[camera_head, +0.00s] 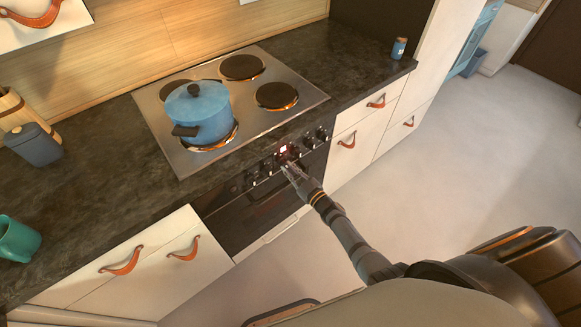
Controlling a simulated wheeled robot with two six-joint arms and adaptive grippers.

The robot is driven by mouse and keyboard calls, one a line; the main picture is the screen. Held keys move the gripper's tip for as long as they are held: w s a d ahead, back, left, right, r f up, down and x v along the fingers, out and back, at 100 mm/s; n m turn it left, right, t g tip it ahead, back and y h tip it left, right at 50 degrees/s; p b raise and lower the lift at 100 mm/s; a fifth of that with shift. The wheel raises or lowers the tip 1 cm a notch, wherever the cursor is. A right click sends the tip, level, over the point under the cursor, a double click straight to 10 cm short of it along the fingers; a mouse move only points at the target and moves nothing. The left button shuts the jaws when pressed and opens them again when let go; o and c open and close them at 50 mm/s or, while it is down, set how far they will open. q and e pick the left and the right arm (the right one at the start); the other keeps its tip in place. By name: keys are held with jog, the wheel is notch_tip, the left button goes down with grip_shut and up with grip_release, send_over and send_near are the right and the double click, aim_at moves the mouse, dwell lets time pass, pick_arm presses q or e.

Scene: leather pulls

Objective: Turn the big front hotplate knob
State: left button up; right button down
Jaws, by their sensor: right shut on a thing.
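The oven's dark control panel (262,172) runs along the front edge of the counter, below the steel hob (168,148). It has a row of small knobs, some at the left (252,180) and some at the right (322,134), with a small red-lit display (284,149) between them. My right gripper (289,166) reaches the middle of the panel, just below the display, and is shut on a knob there. The fingers hide most of that knob, so its angle cannot be told. My left gripper is not in view.
A blue lidded pot (203,115) stands on the front left hotplate; the other hotplates are bare. A blue canister (33,145) and a teal mug (17,240) stand at the left. Drawers with leather pulls (122,262) flank the oven. A small blue can (399,48) stands far right.

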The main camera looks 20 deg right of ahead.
jog(key=shift+s+a+f+m+p, duration=0.1)
jog(key=shift+m+p, duration=0.15)
jog(key=shift+m, duration=0.65)
jog(key=shift+a+m+p, duration=0.1)
jog(key=shift+m+p, duration=0.15)
jog(key=shift+m, duration=0.65)
jog(key=c, duration=1.4)
grip_release()
jog(key=v, duration=1.2)
